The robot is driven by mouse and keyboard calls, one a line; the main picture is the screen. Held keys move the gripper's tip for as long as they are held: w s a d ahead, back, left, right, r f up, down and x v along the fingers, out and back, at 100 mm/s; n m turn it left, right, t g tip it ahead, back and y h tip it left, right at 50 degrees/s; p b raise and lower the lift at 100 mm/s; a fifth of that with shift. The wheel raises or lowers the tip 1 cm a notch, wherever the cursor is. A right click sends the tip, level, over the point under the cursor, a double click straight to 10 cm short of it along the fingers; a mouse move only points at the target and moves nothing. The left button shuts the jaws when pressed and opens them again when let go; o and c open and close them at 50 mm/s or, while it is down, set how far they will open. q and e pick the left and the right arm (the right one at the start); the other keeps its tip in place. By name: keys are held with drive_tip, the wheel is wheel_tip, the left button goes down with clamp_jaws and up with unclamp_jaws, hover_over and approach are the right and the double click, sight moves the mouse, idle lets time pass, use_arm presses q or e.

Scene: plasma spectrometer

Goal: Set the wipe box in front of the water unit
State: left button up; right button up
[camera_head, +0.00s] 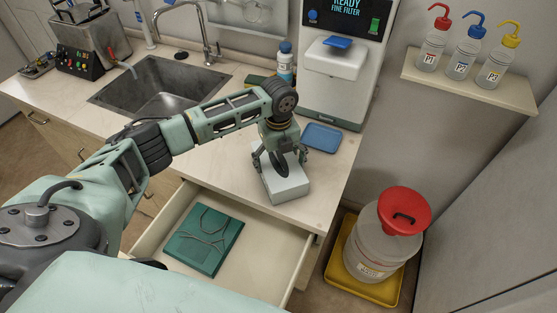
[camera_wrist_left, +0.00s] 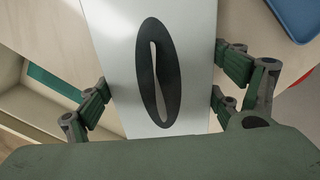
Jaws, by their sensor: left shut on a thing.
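The wipe box (camera_head: 286,184) is a white box with a dark oval opening on top. It is at the right part of the counter near its front edge, in front of the water unit (camera_head: 335,75). My left gripper (camera_head: 279,166) reaches down over the box and is shut on it. In the left wrist view the box (camera_wrist_left: 190,100) lies between the finger pads on both sides, with its oval slot facing the camera. Whether the box's underside touches the counter is hard to tell. My right gripper is not in view.
A blue tray (camera_head: 322,137) lies on the counter just behind the box. A sink (camera_head: 160,85) is at left.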

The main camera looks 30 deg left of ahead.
sight(279, 161)
use_arm(q)
drive_tip(key=shift+f, duration=0.1)
drive_tip(key=o, duration=1.2)
drive_tip(key=shift+c, duration=0.2)
wheel_tip(279, 161, up, 12)
drive_tip(key=b, duration=0.2)
